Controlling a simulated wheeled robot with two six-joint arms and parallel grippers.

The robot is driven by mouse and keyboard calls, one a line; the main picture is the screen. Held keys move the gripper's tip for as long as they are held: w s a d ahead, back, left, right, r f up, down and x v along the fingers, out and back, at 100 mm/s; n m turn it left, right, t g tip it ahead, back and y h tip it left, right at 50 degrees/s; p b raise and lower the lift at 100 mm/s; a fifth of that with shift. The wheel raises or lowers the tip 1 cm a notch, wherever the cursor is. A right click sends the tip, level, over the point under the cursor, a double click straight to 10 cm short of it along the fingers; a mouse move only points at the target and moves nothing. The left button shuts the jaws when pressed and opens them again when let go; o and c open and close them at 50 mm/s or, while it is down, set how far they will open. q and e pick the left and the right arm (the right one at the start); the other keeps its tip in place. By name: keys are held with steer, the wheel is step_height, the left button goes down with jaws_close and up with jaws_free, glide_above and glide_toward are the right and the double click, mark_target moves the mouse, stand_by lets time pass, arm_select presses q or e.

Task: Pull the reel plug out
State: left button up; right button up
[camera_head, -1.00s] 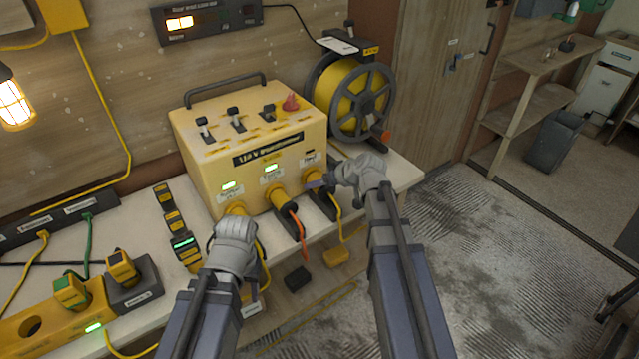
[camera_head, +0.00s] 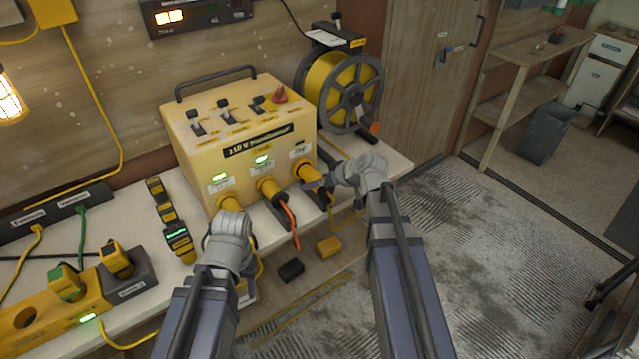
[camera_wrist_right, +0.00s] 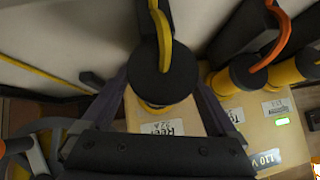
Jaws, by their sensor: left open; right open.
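The reel plug (camera_head: 307,173) is yellow with a black end and sits at the rightmost front socket of the yellow transformer box (camera_head: 185,160). In the right wrist view the plug's round black end (camera_wrist_right: 165,75), with its yellow cable, lies between the two fingers of my right gripper (camera_wrist_right: 163,98). A "Reel" label (camera_wrist_right: 165,127) shows behind it. My right gripper (camera_head: 322,184) is open around the plug in the head view. My left gripper (camera_head: 230,220) is open at the leftmost socket, partly hiding the plug there.
A middle plug (camera_head: 270,188) with an orange cable is close beside the right gripper. The yellow cable reel (camera_head: 345,90) stands behind. Power strips (camera_head: 50,215) and adapters crowd the bench's left. A yellow block (camera_head: 328,247) and a black block (camera_head: 290,271) lie below the box.

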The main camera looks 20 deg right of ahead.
steer(key=shift+r, duration=0.1)
steer(key=shift+s+d+r+p, duration=0.25)
steer(key=shift+s+r+p, duration=0.15)
steer(key=shift+r+p, duration=0.15)
steer(key=p+v, duration=0.4)
steer(key=v, duration=0.2)
steer(key=shift+s, duration=0.15)
steer(key=shift+d, duration=0.15)
